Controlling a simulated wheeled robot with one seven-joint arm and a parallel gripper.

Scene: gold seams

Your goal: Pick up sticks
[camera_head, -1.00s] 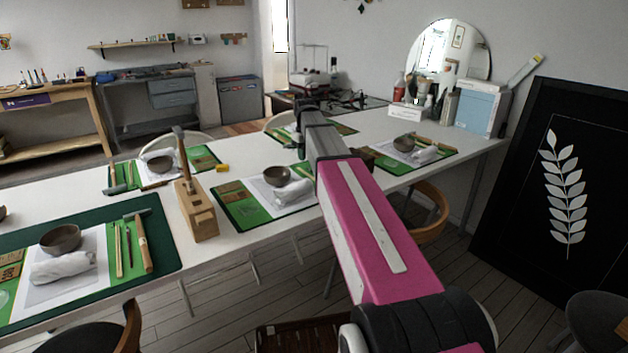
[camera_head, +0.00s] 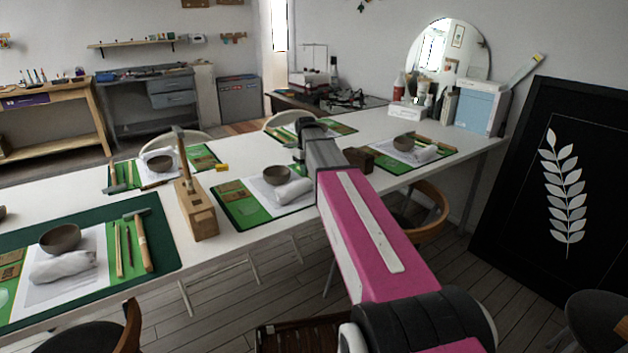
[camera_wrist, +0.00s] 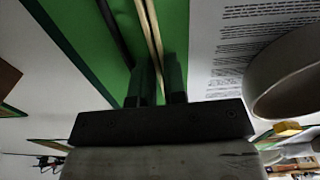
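Two thin pale sticks (camera_wrist: 152,30) lie side by side over a green mat (camera_wrist: 84,30) in the wrist view. My gripper (camera_wrist: 158,82) has its two dark fingers a narrow gap apart, one on each side of the sticks' near ends. I cannot tell if the fingers press on them or if the sticks are lifted. In the head view my gripper (camera_head: 300,156) is low over the right side of the middle place mat (camera_head: 236,205). My arm hides the sticks there.
A grey-brown bowl (camera_wrist: 289,84) is close on the right in the wrist view. A rolled white cloth (camera_head: 294,191) lies beside my gripper. A dark wooden block (camera_head: 359,158) is just right of my arm. A wooden stand (camera_head: 196,210) is further left.

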